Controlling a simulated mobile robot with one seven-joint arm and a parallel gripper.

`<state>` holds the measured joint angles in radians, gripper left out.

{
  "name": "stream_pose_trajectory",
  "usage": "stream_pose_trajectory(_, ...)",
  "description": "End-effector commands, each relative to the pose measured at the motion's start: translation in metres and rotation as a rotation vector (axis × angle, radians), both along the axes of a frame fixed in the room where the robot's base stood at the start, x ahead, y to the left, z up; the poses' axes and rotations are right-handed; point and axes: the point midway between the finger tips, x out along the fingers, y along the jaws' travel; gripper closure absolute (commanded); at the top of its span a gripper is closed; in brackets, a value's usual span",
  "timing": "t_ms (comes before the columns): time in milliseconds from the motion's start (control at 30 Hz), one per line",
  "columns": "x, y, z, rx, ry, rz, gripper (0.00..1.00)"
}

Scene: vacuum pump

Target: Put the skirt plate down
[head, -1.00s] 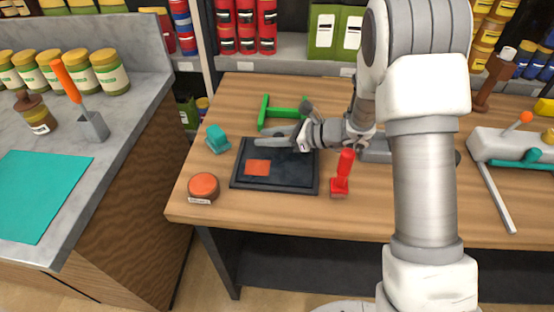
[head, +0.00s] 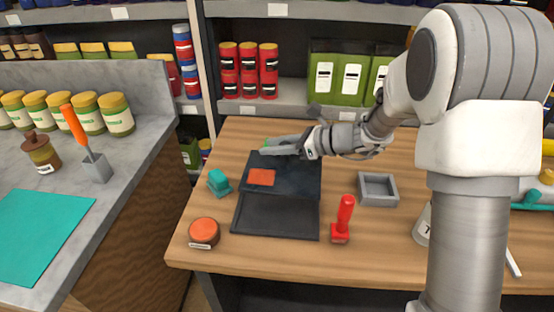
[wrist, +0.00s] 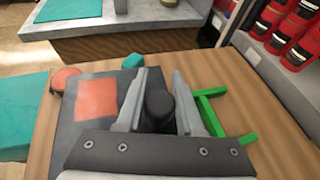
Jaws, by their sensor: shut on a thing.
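The skirt plate, as I take it, is the dark flat plate (head: 300,180) with an orange patch (head: 261,177); it also shows in the wrist view (wrist: 68,125). My gripper (head: 275,150) is over its far part. In the wrist view my gripper's fingers (wrist: 157,90) stand on either side of a dark knob (wrist: 158,106), and I am shut on it. The plate appears raised, behind and partly over a black shallow tray (head: 275,217). The plate's underside is hidden, so its exact height cannot be told.
A teal block (head: 218,182) and an orange-topped round tin (head: 203,232) lie left of the tray. A red-handled tool (head: 342,222) and a grey open box (head: 378,188) are to the right. A green frame (wrist: 211,108) lies beside the plate.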

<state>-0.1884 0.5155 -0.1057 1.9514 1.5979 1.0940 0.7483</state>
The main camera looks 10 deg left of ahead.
Motion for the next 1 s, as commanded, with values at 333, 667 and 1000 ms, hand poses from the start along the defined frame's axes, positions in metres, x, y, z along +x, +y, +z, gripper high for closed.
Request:
stream_pose_trajectory(333, 0.106, -0.070, 0.020, -0.005, -0.003, -0.227, 1.00)
stream_pose_trajectory(667, 0.153, -0.111, 0.037, 0.008, -0.004, -0.349, 1.00)
stream_pose_trajectory(1000, 0.165, -0.053, -0.001, 0.009, -0.001, -0.351, 1.00)
